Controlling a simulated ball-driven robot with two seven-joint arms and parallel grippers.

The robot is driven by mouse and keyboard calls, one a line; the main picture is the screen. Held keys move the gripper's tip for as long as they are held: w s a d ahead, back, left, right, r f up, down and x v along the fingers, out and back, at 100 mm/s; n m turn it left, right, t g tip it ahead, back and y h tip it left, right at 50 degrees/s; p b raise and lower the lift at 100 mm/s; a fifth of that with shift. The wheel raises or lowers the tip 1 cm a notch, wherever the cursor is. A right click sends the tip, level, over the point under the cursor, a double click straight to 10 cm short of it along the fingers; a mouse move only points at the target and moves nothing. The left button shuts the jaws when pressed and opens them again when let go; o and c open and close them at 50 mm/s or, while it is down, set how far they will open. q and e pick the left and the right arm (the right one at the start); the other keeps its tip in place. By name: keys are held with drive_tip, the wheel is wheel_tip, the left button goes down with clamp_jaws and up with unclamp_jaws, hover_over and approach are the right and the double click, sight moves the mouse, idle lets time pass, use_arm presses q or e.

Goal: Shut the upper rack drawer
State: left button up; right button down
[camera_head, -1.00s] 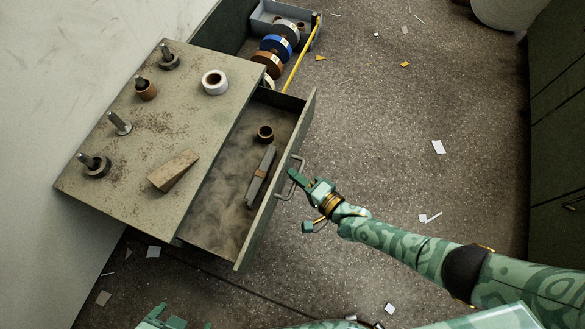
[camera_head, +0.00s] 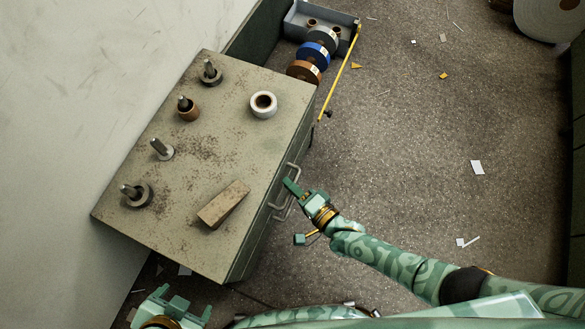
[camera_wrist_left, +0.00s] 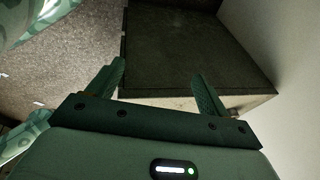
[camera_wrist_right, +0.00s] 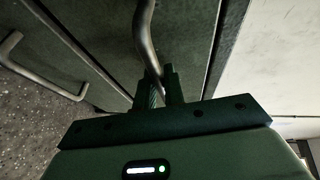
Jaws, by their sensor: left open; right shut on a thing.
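The rack (camera_head: 165,115) is a worn grey-green cabinet in the head view. Its upper drawer (camera_head: 262,225) is pushed in under the rack top, its inside hidden. I cannot tell whether its front is fully flush. My right gripper (camera_head: 292,188) is shut on the drawer's metal bar handle (camera_head: 291,170). The right wrist view shows the handle (camera_wrist_right: 146,35) between its fingers (camera_wrist_right: 160,88). My left gripper (camera_head: 182,302) is open and empty near the rack's near end. The left wrist view shows its spread fingers (camera_wrist_left: 158,85) facing the rack (camera_wrist_left: 190,45).
A second handle (camera_wrist_right: 50,82) shows on the front below. On the rack top stand a tape roll (camera_head: 263,104), a wedge block (camera_head: 223,204) and several pegs (camera_head: 161,148). A grey bin (camera_head: 320,15) and coloured rolls (camera_head: 313,55) lie beyond. The floor (camera_head: 410,130) at right has scraps.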

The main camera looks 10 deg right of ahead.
drive_tip(key=shift+a, duration=0.15)
drive_tip(key=c, duration=1.5)
unclamp_jaws()
drive_tip(key=shift+w+a, duration=0.1)
drive_tip(key=shift+w, duration=0.05)
use_arm(q)
drive_tip(key=shift+f, duration=0.15)
use_arm(e)
drive_tip(key=shift+r, duration=0.1)
drive_tip(key=shift+r, duration=0.1)
use_arm(q)
drive_tip(key=s+a+f+m+g+y+p, duration=0.1)
drive_tip(key=s+a+f+g+y+p, duration=0.1)
drive_tip(key=s+a+p, duration=0.3)
drive_tip(key=s+a+g, duration=0.1)
drive_tip(key=s+a, duration=0.1)
drive_tip(key=shift+s+f+y+p, duration=0.3)
drive_tip(key=shift+s+y, duration=0.1)
use_arm(e)
drive_tip(key=v, duration=1.6)
drive_tip(key=shift+d+f, duration=0.25)
